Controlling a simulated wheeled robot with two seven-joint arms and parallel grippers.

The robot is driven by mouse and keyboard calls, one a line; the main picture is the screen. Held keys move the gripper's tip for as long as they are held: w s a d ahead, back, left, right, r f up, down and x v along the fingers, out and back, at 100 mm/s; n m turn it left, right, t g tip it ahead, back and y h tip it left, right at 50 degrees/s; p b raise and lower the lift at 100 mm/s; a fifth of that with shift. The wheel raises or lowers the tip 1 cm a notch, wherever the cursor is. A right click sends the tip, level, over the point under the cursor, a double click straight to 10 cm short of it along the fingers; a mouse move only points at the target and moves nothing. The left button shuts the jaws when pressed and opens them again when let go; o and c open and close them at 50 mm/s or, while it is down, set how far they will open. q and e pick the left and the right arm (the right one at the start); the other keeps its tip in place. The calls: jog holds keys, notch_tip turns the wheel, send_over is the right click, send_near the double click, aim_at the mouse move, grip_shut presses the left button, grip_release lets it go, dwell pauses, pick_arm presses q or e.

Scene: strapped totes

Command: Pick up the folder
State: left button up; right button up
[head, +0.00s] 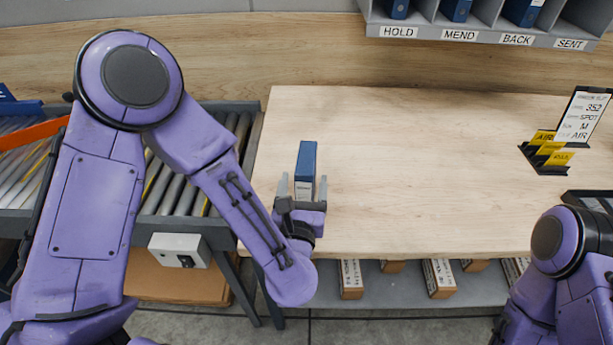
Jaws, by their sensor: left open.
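A blue folder (307,163) with a pale label stands upright near the left front part of the wooden table (430,170). My left gripper (303,187) is at the folder's near end, with one grey finger on each side of it. The jaws are open; whether a finger touches the folder cannot be told. The folder's lower part is partly hidden by the gripper. My right arm shows at the lower right, but its gripper is out of view.
A roller conveyor (240,130) adjoins the table's left side. A grey pigeonhole rack (470,28) with blue folders hangs at the back. A black card holder (547,160) with yellow cards stands at the right. The table's middle is clear. Boxes (438,278) sit on a shelf below.

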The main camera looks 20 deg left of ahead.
aim_at(305, 170)
pick_arm(q)
jog(key=w, duration=0.1)
jog(key=w+p, duration=0.1)
jog(key=w+r, duration=0.1)
jog(key=shift+a, duration=0.35)
jog(key=shift+w+a+f, duration=0.1)
jog(key=shift+w+f, duration=0.1)
jog(key=shift+w, duration=0.25)
grip_shut()
pick_arm(e)
notch_tip(305, 170, up, 2)
jog(key=shift+r, duration=0.25)
pick_arm(q)
jog(key=shift+r, duration=0.1)
